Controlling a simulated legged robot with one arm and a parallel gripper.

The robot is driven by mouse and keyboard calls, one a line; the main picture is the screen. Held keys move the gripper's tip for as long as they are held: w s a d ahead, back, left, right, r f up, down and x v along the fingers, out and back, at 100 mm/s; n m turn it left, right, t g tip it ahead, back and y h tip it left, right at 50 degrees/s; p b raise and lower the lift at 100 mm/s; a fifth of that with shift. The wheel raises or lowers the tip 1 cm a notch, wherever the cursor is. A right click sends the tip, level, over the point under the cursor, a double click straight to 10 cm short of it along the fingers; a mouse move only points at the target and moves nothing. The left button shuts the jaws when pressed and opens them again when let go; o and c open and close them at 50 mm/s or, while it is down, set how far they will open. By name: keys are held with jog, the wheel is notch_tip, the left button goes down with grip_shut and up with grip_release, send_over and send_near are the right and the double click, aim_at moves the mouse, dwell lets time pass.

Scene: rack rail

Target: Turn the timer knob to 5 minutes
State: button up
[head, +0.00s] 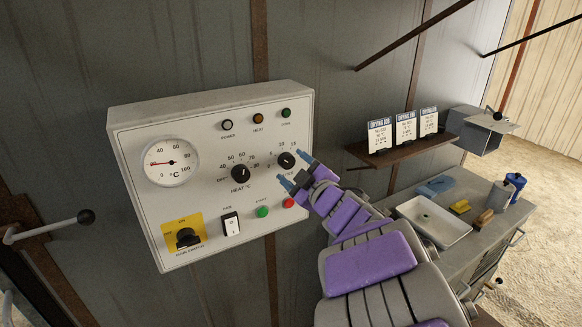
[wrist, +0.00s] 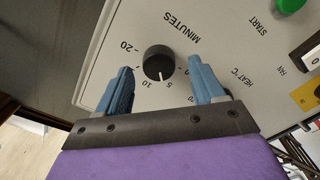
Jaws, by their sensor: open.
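The timer knob (head: 286,160) is a round black dial marked MINUTES at the right side of the white control panel (head: 190,215). In the wrist view the knob (wrist: 158,62) shows a white pointer line directed between the 5 and 10 marks, seemingly nearer 5. My gripper (head: 292,168) is open and empty, with blue fingertips close to the panel at the knob. In the wrist view the gripper's fingers (wrist: 160,67) stand on either side of the knob with gaps; I cannot tell whether the tips reach its depth.
The heat knob (head: 240,173) is left of the timer knob. Green (head: 262,211) and red (head: 289,203) buttons lie below, the red one near my gripper. A card shelf (head: 408,147) and a bench with a white tray (head: 407,209) are at the right.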

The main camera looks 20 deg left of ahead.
jog(key=b+v, duration=0.1)
jog(key=v, duration=1.4)
jog(key=shift+s+f, duration=0.2)
jog(key=shift+d, duration=0.1)
